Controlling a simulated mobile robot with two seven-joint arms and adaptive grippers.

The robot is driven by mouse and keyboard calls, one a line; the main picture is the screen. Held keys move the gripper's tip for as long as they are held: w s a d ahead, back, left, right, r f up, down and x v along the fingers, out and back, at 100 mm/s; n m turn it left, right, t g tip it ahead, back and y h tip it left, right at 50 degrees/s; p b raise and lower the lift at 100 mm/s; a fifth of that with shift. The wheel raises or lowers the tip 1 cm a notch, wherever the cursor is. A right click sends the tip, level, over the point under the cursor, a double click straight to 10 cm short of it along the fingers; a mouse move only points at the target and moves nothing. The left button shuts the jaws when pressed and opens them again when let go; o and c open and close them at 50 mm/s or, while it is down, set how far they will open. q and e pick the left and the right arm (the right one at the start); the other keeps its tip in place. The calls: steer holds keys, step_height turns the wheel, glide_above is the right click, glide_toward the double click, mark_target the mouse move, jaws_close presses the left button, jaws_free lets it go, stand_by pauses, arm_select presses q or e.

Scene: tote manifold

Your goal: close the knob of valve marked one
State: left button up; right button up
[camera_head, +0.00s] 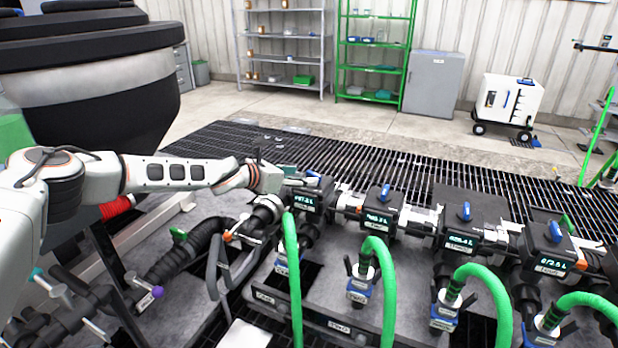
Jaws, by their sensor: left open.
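A row of black valve units with lit displays and blue top knobs runs along the manifold. The leftmost unit (306,200) stands beside my left gripper. The small labels are too blurred for me to tell which valve is marked one. Blue knobs show on the second unit (384,192), the third unit (467,211) and the fourth unit (556,232). My left gripper (284,176) is open at the top of the leftmost unit and partly covers it. I cannot tell whether the fingers touch its knob. My right gripper is out of view.
Green hoses (389,290) arch up in front of the units. A black corrugated hose (185,255) and pipe fittings lie at the left. Behind is dark floor grating (400,165), then shelves (375,55), a grey cabinet (433,82) and a white wheeled cart (507,105).

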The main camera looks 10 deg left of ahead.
mark_target(312, 175)
arm_select(q)
steer(key=shift+b+x, duration=0.4)
steer(key=shift+x, duration=1.65)
steer(key=c, duration=1.1)
